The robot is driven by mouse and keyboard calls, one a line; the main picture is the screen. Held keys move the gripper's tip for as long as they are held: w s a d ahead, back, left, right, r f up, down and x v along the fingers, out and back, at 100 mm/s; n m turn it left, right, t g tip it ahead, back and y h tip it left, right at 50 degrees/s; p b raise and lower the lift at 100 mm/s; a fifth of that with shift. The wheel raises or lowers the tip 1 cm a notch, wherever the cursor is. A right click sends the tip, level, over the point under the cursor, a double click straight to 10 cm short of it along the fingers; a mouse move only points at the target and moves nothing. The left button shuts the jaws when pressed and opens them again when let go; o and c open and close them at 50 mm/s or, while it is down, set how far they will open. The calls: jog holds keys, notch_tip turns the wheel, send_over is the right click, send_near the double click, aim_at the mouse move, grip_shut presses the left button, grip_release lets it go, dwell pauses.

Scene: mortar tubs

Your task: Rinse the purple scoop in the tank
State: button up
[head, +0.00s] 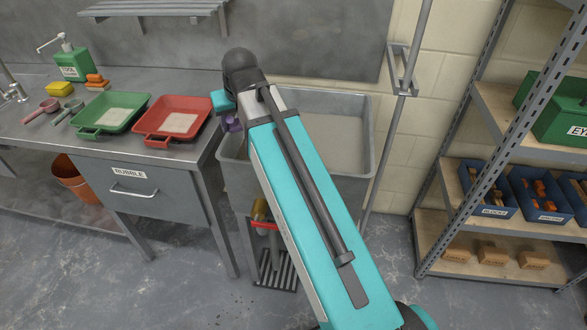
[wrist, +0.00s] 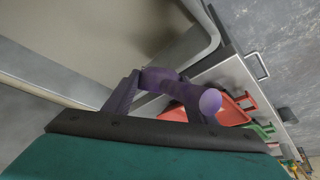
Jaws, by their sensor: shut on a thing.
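The grey tank (head: 361,103) stands right of the bench, partly hidden by my teal arm, with a pale grey surface inside. The purple scoop (head: 232,124) shows as a small patch at the tank's left rim, beside my wrist. In the wrist view, my gripper (wrist: 158,88) is shut on the purple scoop, whose rounded lilac part (wrist: 210,102) shows at the right finger. The tank's curved rim (wrist: 205,38) lies beyond it. I cannot tell how high the scoop is or whether it touches the tank.
Red (head: 172,121) and green (head: 110,113) trays sit on the bench (head: 60,134) to the left, with a pink scoop (head: 41,111), sponge and soap bottle. A metal shelf rack (head: 450,150) with boxes stands right. A grey pole (head: 398,110) rises behind the tank's right side.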

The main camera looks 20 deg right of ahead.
jog(key=shift+r+p, duration=1.55)
jog(key=shift+r, duration=0.15)
jog(key=shift+r, duration=0.15)
dwell(1.3)
jog(key=shift+r+p, duration=1.75)
jog(key=shift+r, duration=0.15)
jog(key=shift+f, duration=0.15)
jog(key=shift+a+f, duration=0.15)
jog(key=shift+f, duration=0.1)
